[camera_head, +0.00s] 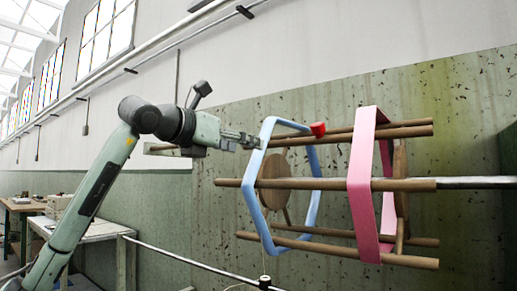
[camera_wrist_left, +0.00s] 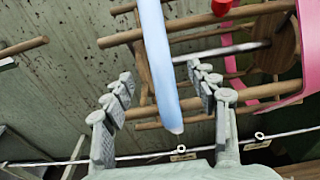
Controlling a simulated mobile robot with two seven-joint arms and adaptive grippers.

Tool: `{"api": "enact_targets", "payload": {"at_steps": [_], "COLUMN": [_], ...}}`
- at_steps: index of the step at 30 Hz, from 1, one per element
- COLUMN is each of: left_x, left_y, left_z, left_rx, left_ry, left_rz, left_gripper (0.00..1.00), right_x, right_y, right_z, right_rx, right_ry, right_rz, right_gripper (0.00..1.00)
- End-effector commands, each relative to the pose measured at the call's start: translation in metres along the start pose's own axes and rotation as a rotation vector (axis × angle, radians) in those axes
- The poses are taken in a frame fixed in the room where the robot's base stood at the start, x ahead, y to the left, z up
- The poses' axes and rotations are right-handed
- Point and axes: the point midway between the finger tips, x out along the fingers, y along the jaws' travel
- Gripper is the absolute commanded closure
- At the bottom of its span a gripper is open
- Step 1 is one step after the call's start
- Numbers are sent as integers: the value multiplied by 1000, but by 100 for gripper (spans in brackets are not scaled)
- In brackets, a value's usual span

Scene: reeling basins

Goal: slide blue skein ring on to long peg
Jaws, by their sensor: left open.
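The blue skein ring (camera_head: 253,205) is a pale blue six-sided band around the left part of a wooden reel's rods. My left gripper (camera_head: 252,141) is open at the ring's upper left edge. In the left wrist view a strip of the blue ring (camera_wrist_left: 158,62) runs between the spread fingers (camera_wrist_left: 160,85), and I cannot tell whether either finger touches it. Several wooden rods (camera_head: 330,184) of the reel stick out to the left. I cannot tell which piece is the long peg. My right gripper is not in view.
A pink ring (camera_head: 361,160) sits around the reel, right of the blue one. A red piece (camera_head: 318,129) is near the upper rod. A metal rail (camera_head: 190,260) runs below. A table (camera_head: 100,230) stands at the lower left.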

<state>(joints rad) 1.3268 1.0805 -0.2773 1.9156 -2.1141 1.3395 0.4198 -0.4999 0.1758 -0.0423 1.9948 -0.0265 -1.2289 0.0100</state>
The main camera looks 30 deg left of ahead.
Motion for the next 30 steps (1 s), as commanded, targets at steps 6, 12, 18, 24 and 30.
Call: {"api": "enact_targets", "payload": {"at_steps": [6, 12, 18, 24, 30], "left_x": [23, 43, 59, 68, 69], "left_y": [0, 0, 0, 0, 0], "left_z": [1, 1, 1, 0, -1], "left_rx": [0, 0, -1, 1, 1], "left_ry": [3, 2, 2, 1, 1], "left_rz": [-2, -1, -1, 0, 0], "left_gripper": [41, 41, 41, 41, 41], "right_x": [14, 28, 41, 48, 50], "right_y": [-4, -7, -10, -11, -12], "right_z": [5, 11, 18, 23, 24], "right_rx": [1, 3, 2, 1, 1], "right_ry": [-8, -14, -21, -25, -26], "right_rz": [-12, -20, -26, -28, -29], "right_gripper": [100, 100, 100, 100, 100]}}
